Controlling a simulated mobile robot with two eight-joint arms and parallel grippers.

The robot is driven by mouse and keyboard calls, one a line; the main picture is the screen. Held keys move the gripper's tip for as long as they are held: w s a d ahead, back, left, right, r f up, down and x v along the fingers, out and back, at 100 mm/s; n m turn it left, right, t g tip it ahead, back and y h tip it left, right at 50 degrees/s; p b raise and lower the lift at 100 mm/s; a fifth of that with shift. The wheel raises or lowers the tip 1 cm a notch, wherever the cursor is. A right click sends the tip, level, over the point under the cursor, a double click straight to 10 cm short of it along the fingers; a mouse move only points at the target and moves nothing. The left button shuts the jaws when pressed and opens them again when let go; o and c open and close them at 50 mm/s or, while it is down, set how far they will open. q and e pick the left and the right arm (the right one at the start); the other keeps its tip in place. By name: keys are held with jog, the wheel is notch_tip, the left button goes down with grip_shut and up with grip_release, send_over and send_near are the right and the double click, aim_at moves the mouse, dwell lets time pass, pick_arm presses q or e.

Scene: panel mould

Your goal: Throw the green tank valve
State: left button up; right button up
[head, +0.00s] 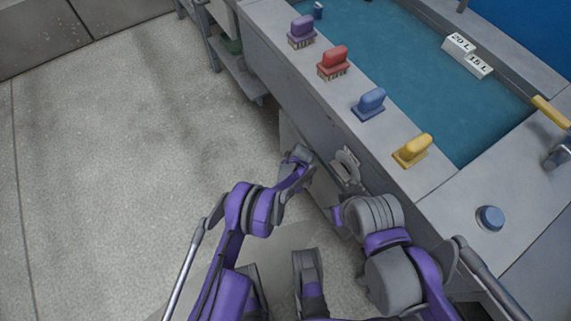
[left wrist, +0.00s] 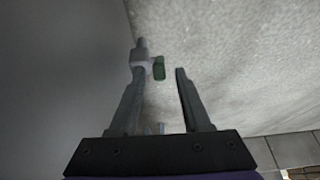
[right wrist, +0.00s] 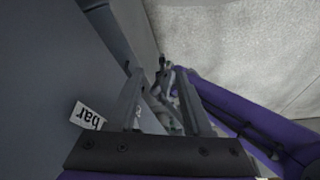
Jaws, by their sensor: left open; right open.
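In the head view my left gripper (head: 299,156) is low beside the tank's front wall, and I cannot pick out the valve there. My right gripper (right wrist: 160,75) is open beside the tank wall; my left arm shows beyond its fingers.
The tank (head: 460,115) holds blue-green liquid. A blue button (head: 490,217) is at the right. A "bar" label (right wrist: 87,115) is on the wall. The floor (head: 120,160) at left is clear.

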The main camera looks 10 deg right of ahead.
pick_arm(q)
jog(key=shift+b+x, duration=0.3)
jog(key=shift+x, duration=1.35)
grip_shut()
